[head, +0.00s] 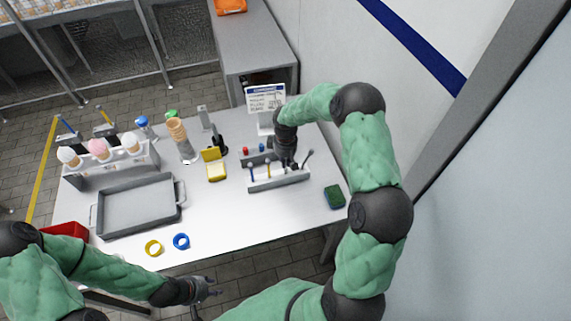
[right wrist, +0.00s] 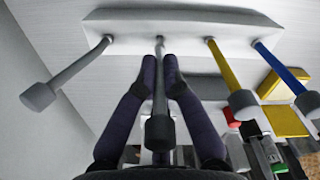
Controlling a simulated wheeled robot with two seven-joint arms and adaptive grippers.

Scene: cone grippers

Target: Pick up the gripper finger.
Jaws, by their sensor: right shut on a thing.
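A light rack (head: 280,182) on the white table holds several upright rods with knobbed ends; it also shows in the right wrist view (right wrist: 200,27). My right gripper (head: 287,163) is over the rack. In the right wrist view its two dark fingers (right wrist: 161,78) are shut on the middle grey rod (right wrist: 157,128), which I take as the gripper finger. The rod's foot still meets the rack. Another grey rod (right wrist: 72,76) is to the left; a yellow rod (right wrist: 222,70) and a blue rod (right wrist: 285,75) are to the right. My left gripper (head: 213,287) is open and empty off the table's front edge.
A green sponge (head: 334,197) lies right of the rack. A sign (head: 265,98) stands behind it. A yellow box (head: 216,171), a grey tray (head: 140,208), a cone stand (head: 110,160), and yellow (head: 153,248) and blue (head: 181,241) rings are to the left. The front middle is clear.

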